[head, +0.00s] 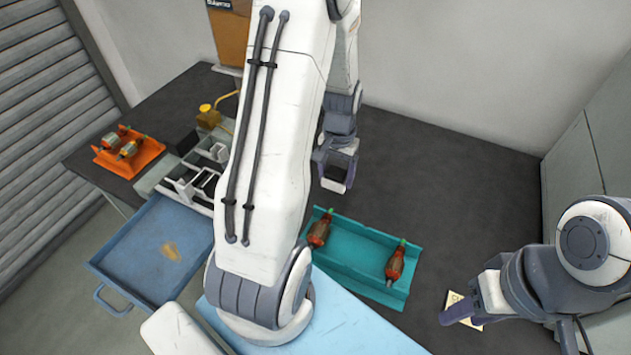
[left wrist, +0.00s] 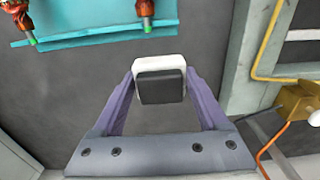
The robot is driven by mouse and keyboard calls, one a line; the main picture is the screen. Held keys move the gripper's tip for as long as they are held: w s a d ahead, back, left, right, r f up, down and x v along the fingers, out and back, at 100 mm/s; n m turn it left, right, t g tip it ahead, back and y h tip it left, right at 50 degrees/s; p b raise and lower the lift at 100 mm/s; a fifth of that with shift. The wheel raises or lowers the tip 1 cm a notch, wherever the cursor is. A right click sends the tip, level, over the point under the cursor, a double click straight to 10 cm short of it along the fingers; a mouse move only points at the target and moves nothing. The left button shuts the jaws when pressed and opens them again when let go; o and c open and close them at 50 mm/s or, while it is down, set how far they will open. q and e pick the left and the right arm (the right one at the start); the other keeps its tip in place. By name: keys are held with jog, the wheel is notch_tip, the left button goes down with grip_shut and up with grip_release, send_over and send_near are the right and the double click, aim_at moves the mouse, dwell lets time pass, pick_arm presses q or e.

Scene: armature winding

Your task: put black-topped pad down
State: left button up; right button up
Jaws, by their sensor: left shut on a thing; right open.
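The black-topped pad (left wrist: 160,84) is a small white block with a dark top face. In the left wrist view it sits between the fingertips of my left gripper (head: 337,168), which is shut on it. In the head view its pale side (head: 334,186) shows at the gripper's end, over the dark table (head: 455,190) behind the teal tray. I cannot tell the gap between pad and table. My right gripper (head: 470,303) is open and empty at the right, near a pale yellow note (head: 453,298).
The teal tray (head: 350,250) holds two red-brown armatures (head: 395,263). A blue drawer (head: 150,245) is open. The table's back right is clear.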

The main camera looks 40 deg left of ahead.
pick_arm(q)
jog(key=p, duration=0.2)
send_over(316, 186)
notch_tip(316, 186, down, 5)
jog(key=shift+f, duration=0.1)
notch_tip(316, 186, down, 4)
jog(key=shift+r+p, duration=0.15)
jog(key=shift+p, duration=0.6)
jog(key=shift+f, duration=0.2)
jog(key=shift+f, duration=0.2)
jog(key=o, duration=1.3)
jog(key=shift+o, duration=0.2)
jog(key=shift+r, duration=0.15)
